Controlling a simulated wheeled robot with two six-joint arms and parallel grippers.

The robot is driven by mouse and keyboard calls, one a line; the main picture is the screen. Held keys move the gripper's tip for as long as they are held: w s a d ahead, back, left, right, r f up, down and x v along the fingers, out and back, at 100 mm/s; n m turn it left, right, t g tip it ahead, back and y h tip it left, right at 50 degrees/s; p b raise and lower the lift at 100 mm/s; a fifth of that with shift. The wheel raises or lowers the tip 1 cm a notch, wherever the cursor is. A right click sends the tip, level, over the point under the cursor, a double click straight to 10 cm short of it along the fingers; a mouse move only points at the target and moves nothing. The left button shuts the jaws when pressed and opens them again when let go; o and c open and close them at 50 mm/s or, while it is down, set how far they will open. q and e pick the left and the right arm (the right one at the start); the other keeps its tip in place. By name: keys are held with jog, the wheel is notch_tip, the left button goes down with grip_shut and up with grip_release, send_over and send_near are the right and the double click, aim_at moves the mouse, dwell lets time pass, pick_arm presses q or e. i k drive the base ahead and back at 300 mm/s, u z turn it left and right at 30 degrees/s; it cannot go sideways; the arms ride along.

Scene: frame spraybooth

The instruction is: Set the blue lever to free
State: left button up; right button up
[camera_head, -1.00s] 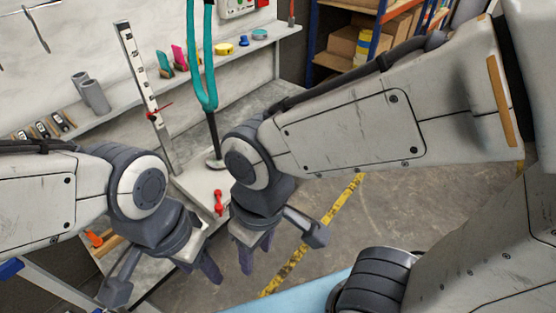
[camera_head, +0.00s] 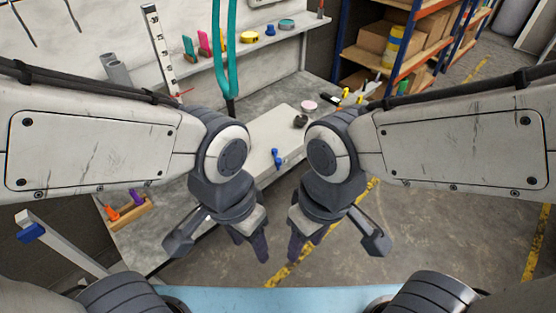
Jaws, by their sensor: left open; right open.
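A small blue lever (camera_head: 277,158) is mounted at the front edge of a pale bench-top box (camera_head: 262,143), seen in the gap between my two arms. Its setting cannot be read at this size. My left gripper (camera_head: 250,243) is open and empty, below and left of the lever in the picture. My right gripper (camera_head: 306,243) is open and empty, below and right of it. Both grippers point down and are apart from the lever. My wrists hide parts of the box on both sides.
Teal hoses (camera_head: 224,60) hang behind the box. A pink disc (camera_head: 308,106) and a dark round part (camera_head: 300,121) sit at its back. A wooden holder (camera_head: 130,213) with orange and purple pieces is at left.

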aim_at(278, 161)
jog(key=z, duration=0.55)
jog(key=k, duration=1.25)
jog(key=z, duration=0.05)
jog(key=i, duration=0.35)
jog(key=u, duration=0.9)
jog(key=i, duration=1.5)
jog(key=z, duration=0.65)
